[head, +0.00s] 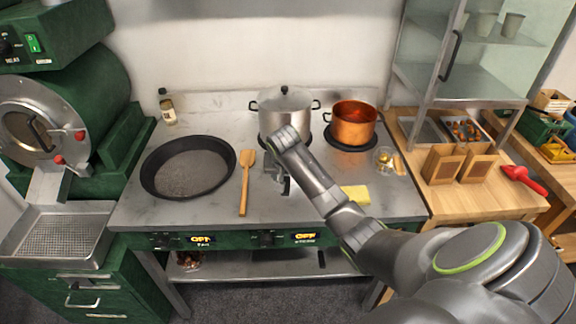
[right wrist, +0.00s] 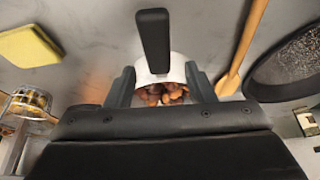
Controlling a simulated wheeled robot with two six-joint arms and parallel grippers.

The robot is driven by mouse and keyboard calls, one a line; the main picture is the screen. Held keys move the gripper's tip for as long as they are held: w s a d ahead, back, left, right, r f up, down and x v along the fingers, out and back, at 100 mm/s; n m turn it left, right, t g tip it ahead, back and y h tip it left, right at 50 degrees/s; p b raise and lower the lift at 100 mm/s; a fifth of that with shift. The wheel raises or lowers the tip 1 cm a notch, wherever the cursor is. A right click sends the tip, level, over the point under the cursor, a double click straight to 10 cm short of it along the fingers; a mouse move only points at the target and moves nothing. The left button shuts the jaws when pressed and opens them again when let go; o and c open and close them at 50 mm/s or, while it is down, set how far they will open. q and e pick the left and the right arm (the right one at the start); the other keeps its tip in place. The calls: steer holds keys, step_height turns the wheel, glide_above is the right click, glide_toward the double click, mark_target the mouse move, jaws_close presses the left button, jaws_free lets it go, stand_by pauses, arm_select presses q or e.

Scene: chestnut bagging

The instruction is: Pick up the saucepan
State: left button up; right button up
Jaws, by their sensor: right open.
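The saucepan (right wrist: 181,68) is a small pale metal pan holding brown chestnuts (right wrist: 160,95), seen in the right wrist view with its black handle (right wrist: 154,40) pointing up the picture. My right gripper (right wrist: 160,88) is open, one finger on each side of the pan; whether the fingers touch it I cannot tell. In the head view my right gripper (head: 277,180) is low over the middle of the steel worktop, and my wrist hides most of the saucepan. My left gripper is not in view.
A wooden spatula (head: 246,183) and a wide black frying pan (head: 188,190) lie left of my gripper. A steel pot (head: 284,108) and a copper pot (head: 352,130) stand behind.

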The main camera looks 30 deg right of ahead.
mark_target(286, 179)
steer(key=shift+p+x, duration=0.7)
steer(key=shift+x, duration=2.1)
steer(key=shift+s+a, duration=0.1)
steer(key=shift+s, duration=0.1)
steer(key=c, duration=1)
steer(key=shift+w+r, duration=0.1)
steer(key=shift+w, duration=0.05)
jaws_close()
steer(key=shift+r, duration=0.1)
